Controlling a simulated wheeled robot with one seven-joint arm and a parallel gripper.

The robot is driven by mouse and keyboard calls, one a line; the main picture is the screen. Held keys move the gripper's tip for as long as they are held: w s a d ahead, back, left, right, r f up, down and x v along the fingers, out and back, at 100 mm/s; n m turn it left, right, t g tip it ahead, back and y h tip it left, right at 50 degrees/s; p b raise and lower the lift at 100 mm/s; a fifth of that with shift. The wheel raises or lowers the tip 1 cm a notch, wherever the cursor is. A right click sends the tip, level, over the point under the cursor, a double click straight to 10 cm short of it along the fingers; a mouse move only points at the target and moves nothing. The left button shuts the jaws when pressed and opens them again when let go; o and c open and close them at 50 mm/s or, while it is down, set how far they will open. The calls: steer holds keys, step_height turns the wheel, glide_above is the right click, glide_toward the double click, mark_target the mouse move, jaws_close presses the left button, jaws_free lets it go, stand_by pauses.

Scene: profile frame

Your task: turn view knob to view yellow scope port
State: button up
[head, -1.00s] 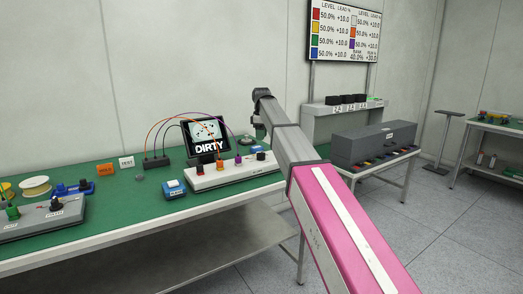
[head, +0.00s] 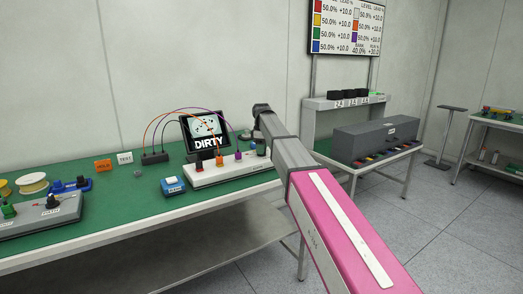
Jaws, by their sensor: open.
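A long white unit (head: 205,180) stands on the green bench. It carries a row of coloured plugs or caps, among them an orange one (head: 219,160) and a purple one (head: 238,155), with a dark blue knob-like part (head: 261,149) at its right end. A small screen (head: 204,131) behind it shows a round grey scope picture and the word DIRTY. Which part is the view knob, and which port is yellow, I cannot tell at this size. My pink and grey arm reaches up over the right end of the bench. My gripper is hidden behind it.
A grey box unit (head: 38,222) with a green knob stands at the bench's left, near a pale yellow spool (head: 33,183). A dark grey case (head: 375,140) stands on a side table.

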steer(key=shift+f, duration=0.2)
jaws_close()
steer(key=shift+m, duration=0.3)
steer(key=m, duration=0.3)
steer(key=shift+m, duration=2.6)
